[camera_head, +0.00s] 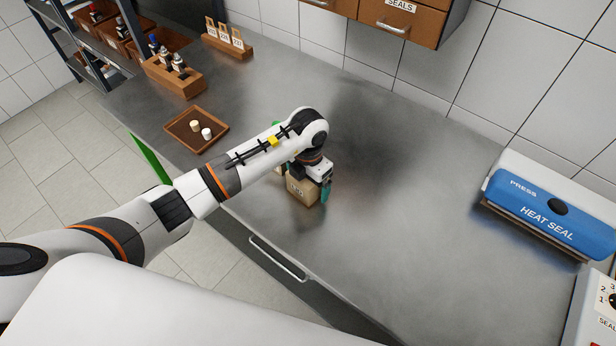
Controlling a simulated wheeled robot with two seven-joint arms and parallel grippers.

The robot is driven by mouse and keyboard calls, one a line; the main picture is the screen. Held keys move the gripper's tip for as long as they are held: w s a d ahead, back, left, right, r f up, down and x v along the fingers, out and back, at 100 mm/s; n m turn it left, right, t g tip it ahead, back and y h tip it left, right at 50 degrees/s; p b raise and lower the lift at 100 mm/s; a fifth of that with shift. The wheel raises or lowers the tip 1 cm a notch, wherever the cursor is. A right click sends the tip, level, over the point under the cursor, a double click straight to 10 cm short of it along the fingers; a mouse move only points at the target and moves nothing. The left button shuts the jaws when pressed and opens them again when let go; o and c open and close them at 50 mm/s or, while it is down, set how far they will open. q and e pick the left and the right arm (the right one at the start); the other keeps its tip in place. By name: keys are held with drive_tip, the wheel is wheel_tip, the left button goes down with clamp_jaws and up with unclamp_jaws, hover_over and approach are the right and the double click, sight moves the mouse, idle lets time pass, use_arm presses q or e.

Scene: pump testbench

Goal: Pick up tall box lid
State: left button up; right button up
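A small cardboard-brown box (300,193) with a dark-printed label stands near the front edge of the steel counter. I cannot tell whether this is the tall box lid or a box with its lid on. My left gripper (322,184) points down over the right side of the box. My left forearm covers the area behind and left of the box. My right gripper is not in view.
A brown tray (185,132) with two small pale pieces lies to the left. A wooden bottle rack (173,77) and a card holder (227,43) stand behind it. A blue heat sealer (551,208) stands at right. The counter's middle (420,190) is clear.

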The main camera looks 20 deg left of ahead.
use_arm(q)
drive_tip(key=shift+c, duration=0.4)
drive_tip(key=c, duration=1)
drive_tip(key=shift+o, duration=0.2)
